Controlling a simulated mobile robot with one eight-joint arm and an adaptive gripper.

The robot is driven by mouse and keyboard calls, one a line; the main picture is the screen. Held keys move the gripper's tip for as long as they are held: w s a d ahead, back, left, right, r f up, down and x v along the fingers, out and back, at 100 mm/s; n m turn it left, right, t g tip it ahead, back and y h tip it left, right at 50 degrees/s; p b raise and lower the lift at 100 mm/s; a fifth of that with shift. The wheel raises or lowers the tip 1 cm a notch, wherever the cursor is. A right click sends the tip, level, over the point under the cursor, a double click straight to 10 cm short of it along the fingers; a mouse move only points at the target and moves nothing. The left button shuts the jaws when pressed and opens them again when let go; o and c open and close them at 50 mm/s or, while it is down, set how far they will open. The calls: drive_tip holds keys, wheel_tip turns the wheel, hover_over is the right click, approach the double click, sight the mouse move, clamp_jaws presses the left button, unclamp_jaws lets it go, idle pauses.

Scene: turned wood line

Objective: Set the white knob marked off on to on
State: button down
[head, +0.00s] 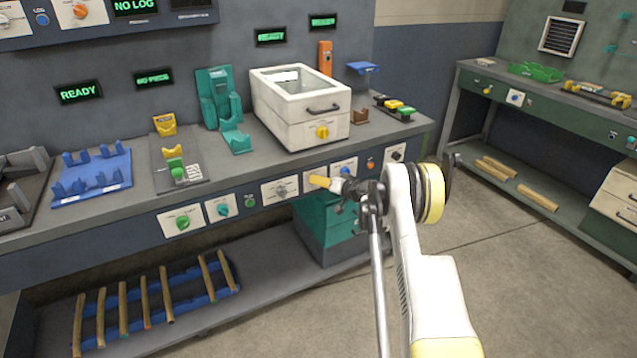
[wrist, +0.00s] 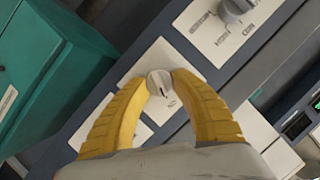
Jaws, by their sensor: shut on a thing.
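A small white round knob (wrist: 159,83) sits on a white plate (wrist: 157,57) on the bench's front panel. A short dark mark shows on its face; the plate's lettering is covered or too small to read, so I cannot tell its setting. My gripper (wrist: 160,86) has its two yellow fingers closed on the knob's sides in the wrist view. In the head view my gripper (head: 322,182) reaches the front panel from the right, and its fingers hide the knob.
A larger grey knob (wrist: 236,8) on a scaled plate is beside it. Other knobs, such as a green one (head: 182,223), line the panel (head: 152,229). A teal drawer cabinet (head: 325,220) stands below. A white box (head: 300,105) sits on the bench above. The floor at right is clear.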

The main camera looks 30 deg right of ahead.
drive_tip(key=c, duration=1)
unclamp_jaws()
drive_tip(key=shift+c, duration=0.2)
drive_tip(key=v, duration=1.2)
